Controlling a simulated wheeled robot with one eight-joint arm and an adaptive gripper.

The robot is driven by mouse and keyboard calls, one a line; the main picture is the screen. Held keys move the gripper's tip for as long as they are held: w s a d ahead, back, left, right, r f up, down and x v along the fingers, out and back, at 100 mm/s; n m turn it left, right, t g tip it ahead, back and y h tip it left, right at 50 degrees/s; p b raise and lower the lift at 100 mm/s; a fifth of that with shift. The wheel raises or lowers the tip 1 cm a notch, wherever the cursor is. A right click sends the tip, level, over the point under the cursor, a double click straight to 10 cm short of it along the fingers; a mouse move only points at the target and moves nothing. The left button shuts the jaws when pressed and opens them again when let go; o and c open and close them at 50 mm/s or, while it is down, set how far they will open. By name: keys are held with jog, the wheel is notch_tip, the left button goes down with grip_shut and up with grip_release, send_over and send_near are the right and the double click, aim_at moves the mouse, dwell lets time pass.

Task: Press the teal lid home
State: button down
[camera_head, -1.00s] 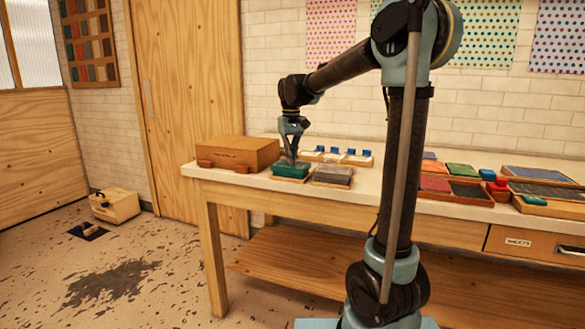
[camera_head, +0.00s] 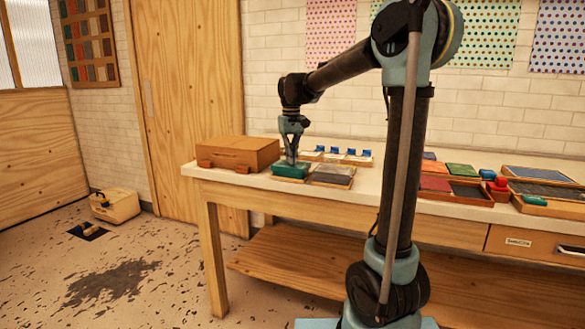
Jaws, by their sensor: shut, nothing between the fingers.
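The teal lid (camera_head: 288,171) sits on a shallow wooden tray near the left front of the white-topped table (camera_head: 400,194). My gripper (camera_head: 291,161) points straight down over the lid, with its shut fingertips at or very near the lid's top. Nothing shows between the fingers. The fingers hide a small part of the lid. Whether the lid is fully seated is too small to tell.
A grey pad in a wooden tray (camera_head: 332,175) lies just right of the lid. A brown box (camera_head: 238,152) stands to the left. Blue-handled pieces (camera_head: 335,151) stand in a row behind. Coloured pads (camera_head: 462,172) and trays fill the right side.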

notch_tip(320, 180, up, 8)
jog(key=shift+f, duration=0.25)
dwell(0.7)
jog(key=s+d+f, duration=0.3)
jog(key=s+d, duration=0.2)
jog(key=s+d+f+m, duration=0.1)
jog(key=s+d+f, duration=0.2)
jog(key=s+d, duration=0.1)
jog(key=s+d+f+m+t, duration=0.1)
jog(key=s+d+f, duration=0.2)
jog(key=s+d, duration=0.2)
jog(key=shift+s+d+f, duration=0.1)
jog(key=shift+s+d, duration=0.2)
jog(key=shift+s, duration=0.6)
jog(key=s+d+f+m+t, duration=0.1)
jog(key=s+d+f, duration=0.6)
jog(key=s+f, duration=0.9)
notch_tip(320, 180, down, 2)
jog(key=shift+d+f+m, duration=0.15)
jog(key=shift+f+m, duration=0.05)
jog(key=shift+m, duration=0.7)
